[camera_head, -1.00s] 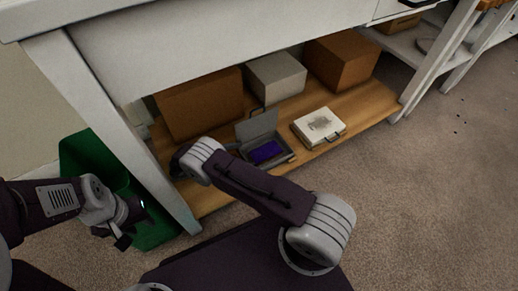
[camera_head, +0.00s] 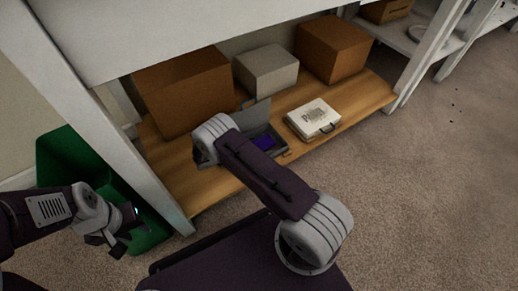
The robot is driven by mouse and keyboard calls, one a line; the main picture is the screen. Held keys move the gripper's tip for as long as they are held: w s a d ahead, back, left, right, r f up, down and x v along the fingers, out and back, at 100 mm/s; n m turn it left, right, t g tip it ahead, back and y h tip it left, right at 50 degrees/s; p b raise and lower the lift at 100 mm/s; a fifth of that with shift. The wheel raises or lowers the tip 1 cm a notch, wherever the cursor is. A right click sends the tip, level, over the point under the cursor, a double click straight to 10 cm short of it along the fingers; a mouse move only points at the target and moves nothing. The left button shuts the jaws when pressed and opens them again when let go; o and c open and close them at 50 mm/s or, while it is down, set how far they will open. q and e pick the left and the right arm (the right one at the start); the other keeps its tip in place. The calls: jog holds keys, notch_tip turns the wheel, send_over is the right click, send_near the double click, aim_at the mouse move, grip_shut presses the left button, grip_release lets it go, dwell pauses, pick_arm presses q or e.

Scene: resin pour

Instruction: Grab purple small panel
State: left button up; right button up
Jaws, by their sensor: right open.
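The purple small panel (camera_head: 263,142) lies inside an open grey case (camera_head: 268,155) on the wooden lower shelf. The case's lid stands up at the back, and my right arm covers part of the case's left side. My right arm reaches in from the bottom and bends at a grey joint left of the case. Its gripper is hidden behind the arm. My left gripper (camera_head: 127,236) hangs in front of the green bin at the left, far from the panel. Its fingers are dark and small, and I cannot tell whether they are apart.
A closed white case (camera_head: 312,116) lies right of the grey one. Brown boxes (camera_head: 185,92) (camera_head: 333,48) and a grey-white box (camera_head: 267,70) stand behind on the shelf (camera_head: 355,98). A white table leg (camera_head: 88,105) rises between the green bin (camera_head: 70,160) and the shelf. Carpet is clear at right.

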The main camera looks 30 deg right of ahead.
aim_at(260, 145)
jog(key=c, duration=1.5)
jog(key=shift+r, duration=0.15)
jog(key=shift+r+p, duration=0.35)
jog(key=shift+p, duration=0.05)
notch_tip(260, 145, up, 4)
jog(key=p, duration=0.4)
jog(key=shift+r, duration=0.15)
jog(key=shift+s+d+r+b, duration=0.45)
jog(key=shift+s+d+r, duration=0.5)
jog(key=shift+s+d, duration=0.45)
jog(key=shift+s+d+r+b, duration=0.4)
jog(key=shift+s+d+r, duration=0.65)
jog(key=shift+d, duration=0.6)
jog(key=shift+s+d+r+b, duration=0.45)
jog(key=shift+s+d+r, duration=0.45)
jog(key=shift+s+d, duration=0.5)
